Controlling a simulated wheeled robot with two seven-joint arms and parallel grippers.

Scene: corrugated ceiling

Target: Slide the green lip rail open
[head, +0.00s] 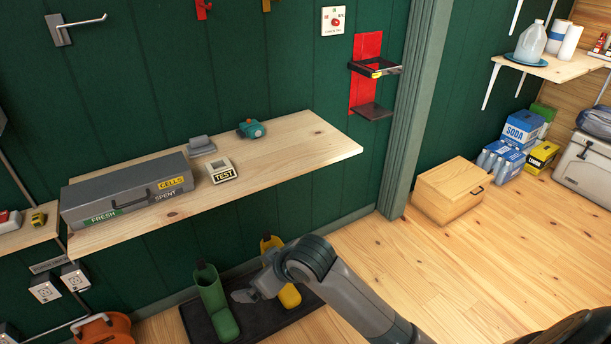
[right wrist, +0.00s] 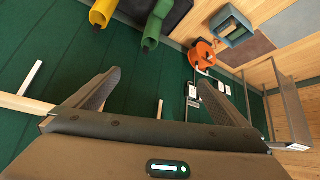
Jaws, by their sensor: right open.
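A grey box (head: 128,190) labelled CELLS, FRESH and SPENT lies on the wooden wall shelf (head: 300,152). Its front has a green FRESH label (head: 104,217) at the left and a dark bar handle (head: 133,199). No other green rail stands out, so I cannot tell for sure which part is the green lip rail. My right gripper (head: 243,295) is below and right of the box, under shelf height, near the boots and apart from the box. In the right wrist view the right gripper (right wrist: 163,92) has its fingers spread with nothing between them. My left gripper is not in view.
A white TEST block (head: 222,176) and a teal object (head: 251,129) stand on the shelf.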

